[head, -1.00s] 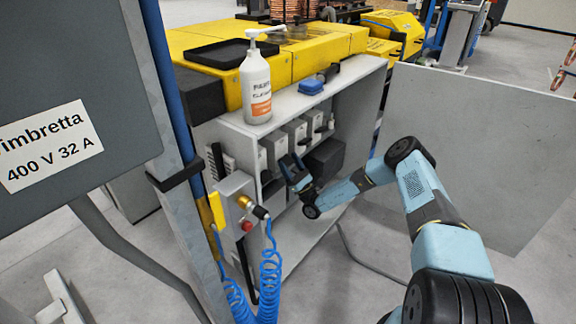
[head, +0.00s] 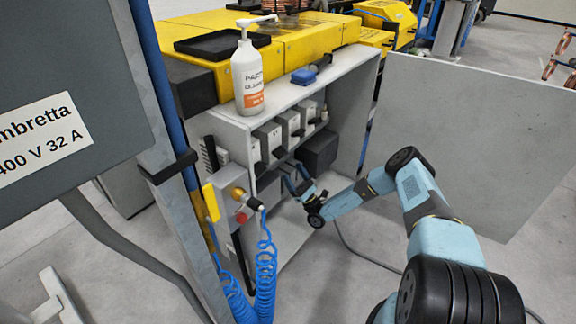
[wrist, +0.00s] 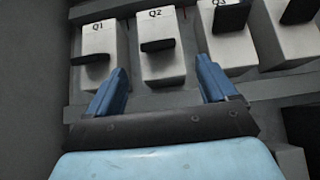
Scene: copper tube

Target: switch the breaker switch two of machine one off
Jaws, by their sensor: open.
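In the wrist view, the breaker switch Q2 (wrist: 162,62) is a white box with a black handle lying across its middle. Q1 (wrist: 98,38) is to its left, with its handle low on the box. Q3 (wrist: 230,48) is to its right, with its handle higher up. My gripper (wrist: 161,68) is open and empty, its blue fingers on either side of Q2's lower end in the picture. I see no contact with the handle. In the head view my gripper (head: 291,174) is in front of the cabinet, below the breaker row; the handles are too small to read.
Blue coiled hoses (head: 265,270) hang at the left. A fourth breaker (wrist: 287,40) is beyond Q3.

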